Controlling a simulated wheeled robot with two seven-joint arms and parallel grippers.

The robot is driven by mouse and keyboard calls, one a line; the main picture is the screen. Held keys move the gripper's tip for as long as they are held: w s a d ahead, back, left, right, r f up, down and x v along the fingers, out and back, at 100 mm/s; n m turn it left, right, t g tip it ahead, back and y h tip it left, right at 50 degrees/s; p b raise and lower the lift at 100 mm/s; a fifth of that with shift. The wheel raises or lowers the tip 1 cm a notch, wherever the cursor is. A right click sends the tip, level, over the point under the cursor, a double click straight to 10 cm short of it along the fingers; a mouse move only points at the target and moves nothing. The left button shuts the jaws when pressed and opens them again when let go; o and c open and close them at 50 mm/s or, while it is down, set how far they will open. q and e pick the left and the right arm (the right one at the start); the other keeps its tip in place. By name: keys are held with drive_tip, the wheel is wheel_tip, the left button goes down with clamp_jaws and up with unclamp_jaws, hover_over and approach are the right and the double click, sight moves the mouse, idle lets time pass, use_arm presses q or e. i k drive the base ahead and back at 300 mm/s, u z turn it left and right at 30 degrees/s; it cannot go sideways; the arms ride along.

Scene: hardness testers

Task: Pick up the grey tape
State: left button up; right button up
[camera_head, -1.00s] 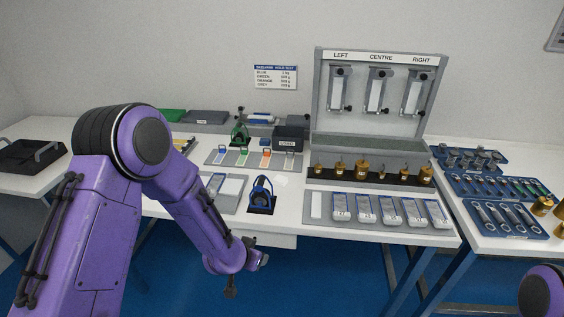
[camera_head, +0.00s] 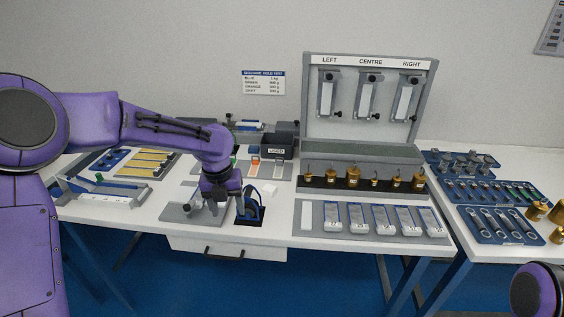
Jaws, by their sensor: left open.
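A strip that looks like the grey tape (camera_head: 278,169) lies on a grey tray at the table's middle, right of the orange strip (camera_head: 254,167). It is small and pale, so its details are hard to tell. My left arm hides the tray's left part. My left gripper (camera_head: 208,208) is open and points down over a grey plate (camera_head: 178,213), in front of and left of the grey strip and apart from it. My right gripper is out of view; only a purple part of my right arm shows at the lower right corner.
A blue-handled tool (camera_head: 249,207) stands on a dark base close right of my left gripper. A black box marked USED (camera_head: 277,148) stands behind the strips. Several brass weights (camera_head: 353,176) and the three-station stand (camera_head: 309,100) are to the right. A small white block (camera_head: 269,189) lies between.

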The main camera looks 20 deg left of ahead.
sight(280, 164)
drive_tip(key=i, duration=1.35)
